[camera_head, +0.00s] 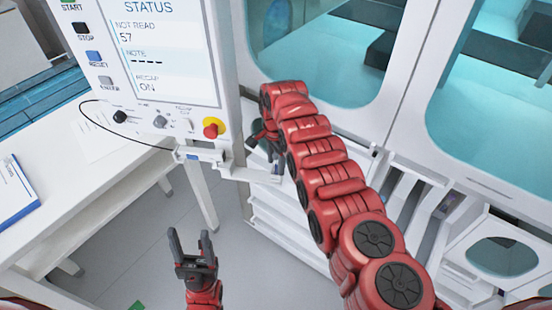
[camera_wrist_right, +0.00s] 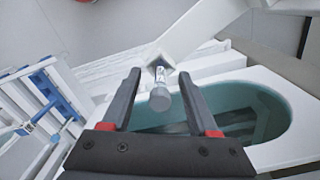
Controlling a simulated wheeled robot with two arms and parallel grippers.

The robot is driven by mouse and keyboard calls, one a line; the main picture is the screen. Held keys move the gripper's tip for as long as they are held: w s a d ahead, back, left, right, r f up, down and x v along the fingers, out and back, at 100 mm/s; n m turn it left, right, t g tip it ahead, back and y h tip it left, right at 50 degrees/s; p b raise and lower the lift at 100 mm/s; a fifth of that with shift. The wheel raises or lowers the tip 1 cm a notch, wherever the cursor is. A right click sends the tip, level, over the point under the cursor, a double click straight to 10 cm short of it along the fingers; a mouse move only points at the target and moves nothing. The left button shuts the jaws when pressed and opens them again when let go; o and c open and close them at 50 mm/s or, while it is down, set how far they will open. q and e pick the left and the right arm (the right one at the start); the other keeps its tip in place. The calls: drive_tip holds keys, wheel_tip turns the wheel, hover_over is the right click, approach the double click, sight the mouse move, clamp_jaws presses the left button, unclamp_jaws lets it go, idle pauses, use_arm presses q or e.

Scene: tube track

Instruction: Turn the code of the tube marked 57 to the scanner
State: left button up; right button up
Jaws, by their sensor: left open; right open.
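The status screen (camera_head: 160,45) in the head view reads "NOT READ 57". No tube marked 57 and no code can be made out in either view. My right gripper (camera_head: 254,142) is beside the panel's lower right edge, partly hidden by my own arm. In the right wrist view its two fingers (camera_wrist_right: 158,100) are open. A small grey cylinder with a rounded end (camera_wrist_right: 160,98) shows between them, by a pale square piece; I cannot tell whether it is a tube or touches the fingers. My left gripper (camera_head: 190,250) is open and empty above the floor.
The control panel has a red knob (camera_head: 211,128) and side buttons. A white bracket (camera_head: 240,172) juts out below it. A white table (camera_head: 110,165) with a blue-edged box (camera_head: 14,190) stands left. White cabinets with teal windows (camera_head: 490,110) stand right.

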clamp_jaws()
drive_tip(key=c, duration=0.6)
unclamp_jaws()
clamp_jaws()
drive_tip(key=shift+r, duration=0.1)
drive_tip(key=shift+r+p, duration=0.25)
drive_tip(key=shift+p, duration=0.05)
